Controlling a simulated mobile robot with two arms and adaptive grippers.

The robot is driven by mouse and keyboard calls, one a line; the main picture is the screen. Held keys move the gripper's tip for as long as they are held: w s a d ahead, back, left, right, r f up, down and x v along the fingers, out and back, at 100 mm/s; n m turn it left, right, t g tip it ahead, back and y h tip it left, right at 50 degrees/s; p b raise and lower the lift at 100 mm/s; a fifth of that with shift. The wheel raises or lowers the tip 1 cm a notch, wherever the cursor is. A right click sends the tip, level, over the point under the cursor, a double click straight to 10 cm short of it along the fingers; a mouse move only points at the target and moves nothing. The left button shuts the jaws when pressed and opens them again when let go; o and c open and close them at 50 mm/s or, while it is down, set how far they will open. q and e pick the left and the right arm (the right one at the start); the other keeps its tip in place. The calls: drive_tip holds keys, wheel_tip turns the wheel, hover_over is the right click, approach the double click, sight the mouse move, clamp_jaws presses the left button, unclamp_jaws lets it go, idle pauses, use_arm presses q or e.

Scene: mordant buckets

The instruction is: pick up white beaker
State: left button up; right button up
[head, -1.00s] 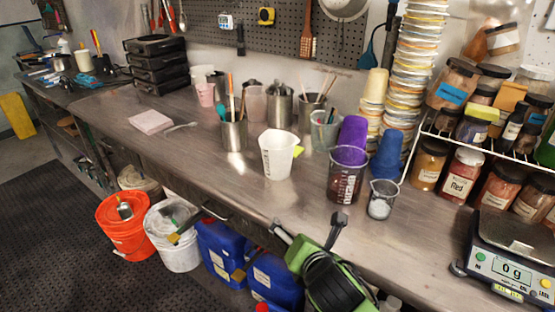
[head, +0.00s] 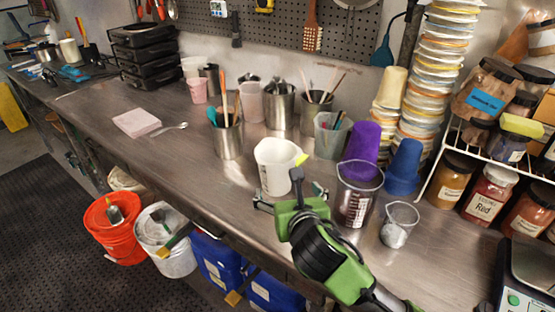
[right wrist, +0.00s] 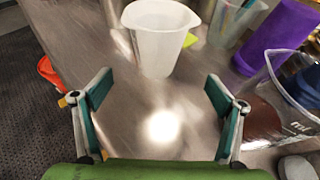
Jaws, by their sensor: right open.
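The white beaker (head: 272,168) stands upright on the metal workbench (head: 190,165), left of the clear dark-filled beaker. In the right wrist view the white beaker (right wrist: 158,42) stands beyond the fingertips, roughly centred between them. My right gripper (right wrist: 158,92) is open and empty, its two teal-padded fingers spread apart over bare bench. In the head view my right gripper (head: 292,198) is just in front of the white beaker, and the black and green wrist hides part of the beaker's lower right. My left gripper is not in view.
The clear beaker with dark contents (head: 352,205) stands close to my right gripper, with a small beaker (head: 397,226) beside it. A purple cup (head: 362,148) and blue cups (head: 404,167) stand behind. A metal cup of tools (head: 229,138) is behind left.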

sight(282, 178)
drive_tip(key=x, duration=0.8)
drive_tip(key=shift+w+r, duration=0.15)
drive_tip(key=shift+w, duration=0.05)
drive_tip(key=shift+w+a, duration=0.1)
drive_tip(key=shift+w, duration=0.2)
drive_tip(key=shift+x, duration=0.8)
drive_tip(key=x, duration=0.3)
drive_tip(key=shift+w+a, duration=0.1)
drive_tip(key=shift+a, duration=0.25)
drive_tip(key=shift+w, duration=0.25)
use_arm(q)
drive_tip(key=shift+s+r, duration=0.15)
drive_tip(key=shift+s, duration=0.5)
use_arm(e)
drive_tip(key=c, duration=1.9)
